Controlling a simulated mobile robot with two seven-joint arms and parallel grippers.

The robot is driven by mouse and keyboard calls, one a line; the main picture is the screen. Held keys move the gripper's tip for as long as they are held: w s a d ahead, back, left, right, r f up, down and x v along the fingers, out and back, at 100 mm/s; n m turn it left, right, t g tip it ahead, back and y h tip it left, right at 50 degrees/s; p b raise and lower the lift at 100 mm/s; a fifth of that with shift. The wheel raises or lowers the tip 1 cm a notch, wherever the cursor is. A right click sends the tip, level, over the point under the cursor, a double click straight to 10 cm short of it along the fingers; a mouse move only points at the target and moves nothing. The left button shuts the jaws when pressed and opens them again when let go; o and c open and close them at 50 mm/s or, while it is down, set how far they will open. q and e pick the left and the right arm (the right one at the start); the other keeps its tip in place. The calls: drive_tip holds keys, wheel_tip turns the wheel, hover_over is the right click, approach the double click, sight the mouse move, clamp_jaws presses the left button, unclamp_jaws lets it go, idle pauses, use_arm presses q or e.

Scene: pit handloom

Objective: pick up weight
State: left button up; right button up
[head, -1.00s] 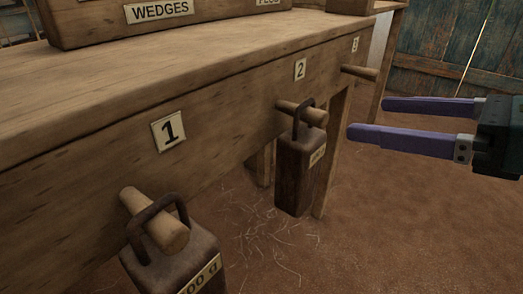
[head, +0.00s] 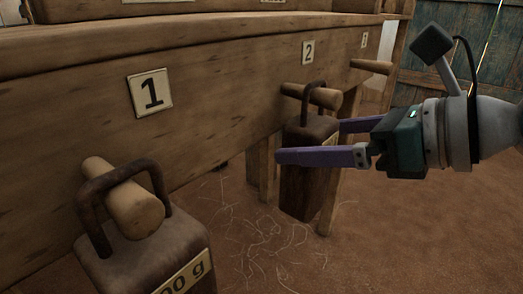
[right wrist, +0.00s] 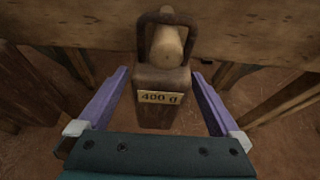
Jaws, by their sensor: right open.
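A dark metal weight (head: 304,188) with a loop handle hangs from the wooden peg (head: 314,95) under label 2. In the right wrist view the weight (right wrist: 161,79) carries a 400 g label and hangs between my fingers. My right gripper (head: 310,142) is open at the weight's body, below the handle. One purple finger crosses in front of the weight in the head view; the other is partly hidden behind it. The fingers show on both sides in the right wrist view (right wrist: 160,73), with gaps. My left gripper is not in view.
Another weight (head: 150,259), its label partly cut off, hangs on the peg (head: 128,203) under label 1. An empty peg (head: 371,66) is farther back under label 3. The wooden beam (head: 215,100) runs behind the pegs.

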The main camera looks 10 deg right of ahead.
drive_tip(key=shift+w+a+f, duration=0.25)
drive_tip(key=shift+w+a, duration=0.15)
drive_tip(key=shift+w, duration=0.1)
drive_tip(key=shift+s+d, duration=0.1)
drive_tip(key=shift+c, duration=0.7)
drive_tip(key=shift+r, duration=0.15)
clamp_jaws()
